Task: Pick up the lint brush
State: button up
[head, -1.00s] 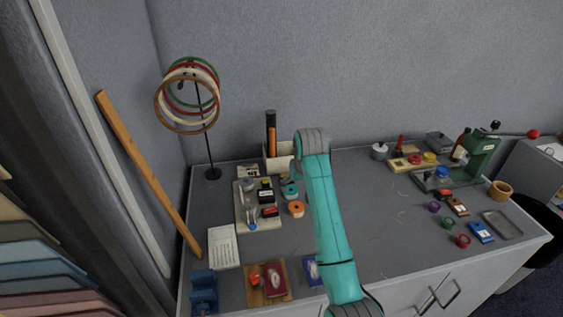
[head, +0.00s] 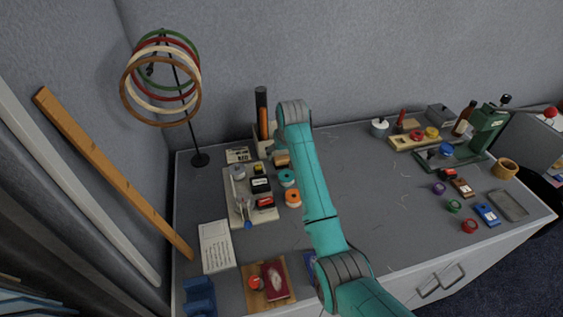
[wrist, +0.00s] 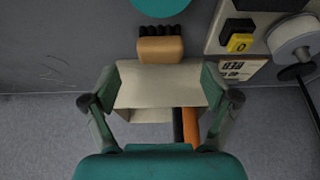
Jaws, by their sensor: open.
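A tan block with a row of dark bristle-like tufts, which looks like the lint brush (wrist: 160,49), lies just beyond my fingertips in the wrist view. It also shows in the head view (head: 282,161), beside my arm's end. My gripper (wrist: 160,98) is open and empty, its fingers spread to either side over a pale open box (wrist: 155,85). The brush sits past the box's edge, between the lines of the fingers but not between the tips. In the head view my wrist hides the fingers.
Black and orange rolls (head: 262,112) stand up from the box, close to my right finger in the wrist view. A teal spool (head: 286,178) and a tray of stamps (head: 240,212) are near the brush.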

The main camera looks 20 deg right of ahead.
aim_at(282, 158)
jog(key=shift+x, duration=2.65)
jog(key=c, duration=1.2)
